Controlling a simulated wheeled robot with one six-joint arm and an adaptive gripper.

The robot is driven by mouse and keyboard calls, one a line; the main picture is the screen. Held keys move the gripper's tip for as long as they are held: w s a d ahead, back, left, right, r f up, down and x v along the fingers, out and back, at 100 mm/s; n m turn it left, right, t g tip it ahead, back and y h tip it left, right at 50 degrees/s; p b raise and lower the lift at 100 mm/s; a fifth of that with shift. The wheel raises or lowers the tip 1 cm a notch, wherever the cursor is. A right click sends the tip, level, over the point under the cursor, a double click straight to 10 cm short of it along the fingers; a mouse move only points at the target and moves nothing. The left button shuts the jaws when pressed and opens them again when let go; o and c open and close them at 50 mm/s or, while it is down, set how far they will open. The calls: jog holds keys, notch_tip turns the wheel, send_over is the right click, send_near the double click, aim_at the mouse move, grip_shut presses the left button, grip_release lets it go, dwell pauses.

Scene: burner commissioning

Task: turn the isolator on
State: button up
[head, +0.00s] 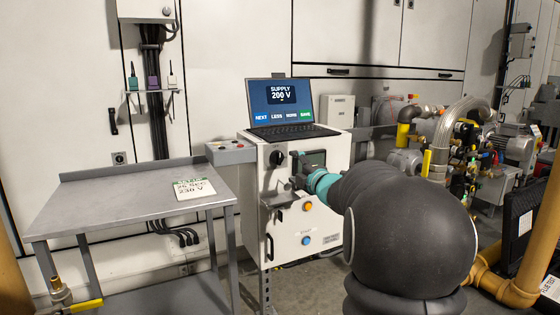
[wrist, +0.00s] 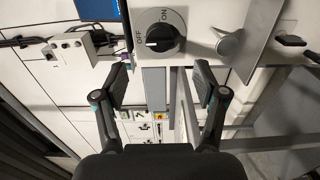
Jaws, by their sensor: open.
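The isolator (wrist: 160,37) is a black rotary knob on a grey round-edged plate marked OFF and ON in the wrist view. The white mark on its handle lies on the OFF side. In the head view the isolator (head: 277,158) sits at the upper left of the white control cabinet's front (head: 283,245). My gripper (wrist: 161,84) is open and empty. Its two fingers are spread wide, with the knob beyond the tips and between them across the picture, not touched. In the head view my arm partly hides my gripper (head: 284,190) at the cabinet front.
A laptop (head: 282,103) showing "SUPPLY 200 V" stands on the cabinet. An orange button (head: 307,206) and a blue button (head: 306,240) are lower on its front. A metal table (head: 130,200) with a note card (head: 194,188) stands left. Pipes and valves crowd the right.

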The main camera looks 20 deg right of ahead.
aim_at(281, 159)
jog(key=w, duration=0.9)
jog(key=shift+w+a, duration=0.15)
jog(key=shift+w, duration=0.2)
jog(key=c, duration=1.1)
